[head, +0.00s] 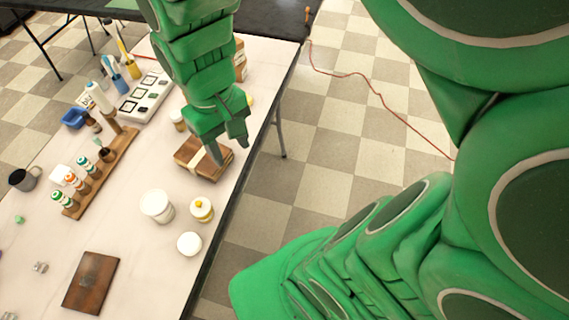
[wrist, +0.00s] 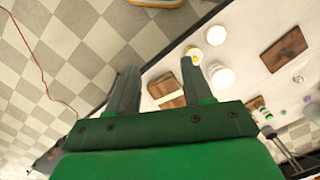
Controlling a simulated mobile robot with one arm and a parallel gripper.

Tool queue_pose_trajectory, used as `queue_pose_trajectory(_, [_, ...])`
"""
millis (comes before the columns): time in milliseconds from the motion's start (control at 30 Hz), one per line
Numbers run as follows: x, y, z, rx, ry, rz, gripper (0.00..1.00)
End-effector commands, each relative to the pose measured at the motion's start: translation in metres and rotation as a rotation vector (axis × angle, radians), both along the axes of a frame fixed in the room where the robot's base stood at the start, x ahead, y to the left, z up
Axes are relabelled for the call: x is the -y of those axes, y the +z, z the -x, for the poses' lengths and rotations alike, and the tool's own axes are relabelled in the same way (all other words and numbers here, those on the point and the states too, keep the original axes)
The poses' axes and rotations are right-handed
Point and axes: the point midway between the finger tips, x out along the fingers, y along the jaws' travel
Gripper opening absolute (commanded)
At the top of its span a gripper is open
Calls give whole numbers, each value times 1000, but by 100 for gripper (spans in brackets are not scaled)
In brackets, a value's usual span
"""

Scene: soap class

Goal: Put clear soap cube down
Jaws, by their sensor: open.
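My gripper (head: 230,146) is open, with nothing seen between its fingers. It hangs over the right side of the white table, above or just beside a brown box with a pale band (head: 190,158). In the wrist view the open fingers (wrist: 160,68) frame this box (wrist: 166,86). A small clear, greyish piece (head: 40,267) lies on the table at the lower left, well away from my gripper; it looks like the clear soap cube, but is too small to be sure. It also shows in the wrist view (wrist: 299,79).
A dark wooden board (head: 91,284) lies in front. A bottle rack (head: 112,163) and a mug (head: 23,179) are left. Bare tabletop surrounds the board.

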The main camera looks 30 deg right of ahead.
Motion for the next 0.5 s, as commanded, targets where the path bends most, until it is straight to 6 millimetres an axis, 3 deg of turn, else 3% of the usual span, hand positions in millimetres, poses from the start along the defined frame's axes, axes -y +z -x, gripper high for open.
queue_pose_trajectory(200, [41,7,48,-15,-139,7,51])
queue_pose_trajectory(500, [66,8,93,-29,-253,12,51])
